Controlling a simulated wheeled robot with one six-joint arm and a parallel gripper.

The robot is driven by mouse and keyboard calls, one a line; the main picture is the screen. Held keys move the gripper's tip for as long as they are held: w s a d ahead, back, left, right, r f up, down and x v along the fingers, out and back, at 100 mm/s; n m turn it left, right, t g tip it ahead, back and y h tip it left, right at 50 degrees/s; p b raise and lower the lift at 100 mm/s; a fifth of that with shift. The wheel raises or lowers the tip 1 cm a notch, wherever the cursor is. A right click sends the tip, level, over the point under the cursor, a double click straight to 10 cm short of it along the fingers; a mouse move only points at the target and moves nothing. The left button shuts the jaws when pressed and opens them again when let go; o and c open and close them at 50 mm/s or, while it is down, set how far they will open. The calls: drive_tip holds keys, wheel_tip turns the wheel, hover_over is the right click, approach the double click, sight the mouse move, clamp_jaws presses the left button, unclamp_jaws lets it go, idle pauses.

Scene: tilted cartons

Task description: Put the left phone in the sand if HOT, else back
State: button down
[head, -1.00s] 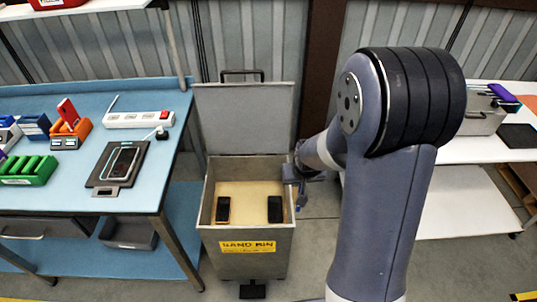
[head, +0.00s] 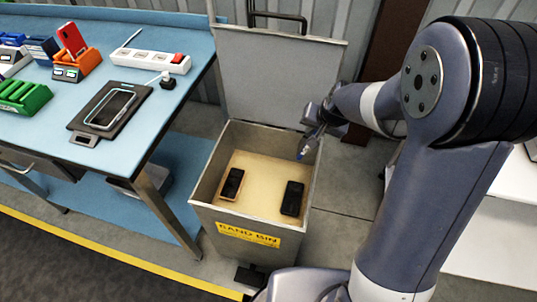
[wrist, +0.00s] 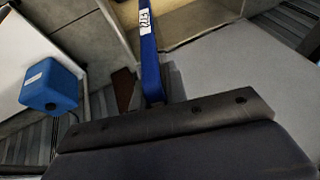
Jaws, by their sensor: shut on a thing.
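My gripper (head: 308,142) is shut over the right rear part of the open sand bin (head: 207,200). It holds a slim blue thing with a white label, which stands out from the jaws in the wrist view (wrist: 149,55). Its blue end points down in the head view (head: 301,154). I cannot tell if it is a phone. Two dark phones, left (head: 232,184) and right (head: 293,198), lie apart on the sand (head: 262,190). A red phone (head: 71,39) leans in an orange dock (head: 85,62) on the blue bench. No readable HOT sign shows.
The bin's lid (head: 285,80) stands open behind it. The bench (head: 185,100) at left carries a dark pad (head: 88,122) with a phone-shaped outline, a power strip (head: 150,60) and green racks (head: 22,97). A blue box (wrist: 50,85) shows in the wrist view.

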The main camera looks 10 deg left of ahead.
drive_tip(key=a+f+m+y+b, duration=0.1)
drive_tip(key=a+f+y+b, duration=0.2)
drive_tip(key=a+f+b, duration=0.8)
wheel_tip(320, 180, down, 18)
drive_tip(key=a+b, duration=0.2)
drive_tip(key=b, duration=2)
drive_tip(key=shift+w+f+t, duration=0.2)
drive_tip(key=shift+w+t, duration=0.05)
drive_tip(key=shift+t, duration=0.15)
drive_tip(key=shift+f+b, duration=0.85)
drive_tip(key=c, duration=1.3)
unclamp_jaws()
drive_tip(key=shift+c, duration=0.2)
drive_tip(key=s+d+r+p, duration=0.2)
drive_tip(key=r+p, duration=0.4)
drive_tip(key=r, duration=0.3)
drive_tip(key=s+d+r+p, duration=0.3)
drive_tip(key=r+p, duration=0.3)
drive_tip(key=r, duration=0.3)
drive_tip(key=shift+p, duration=0.3)
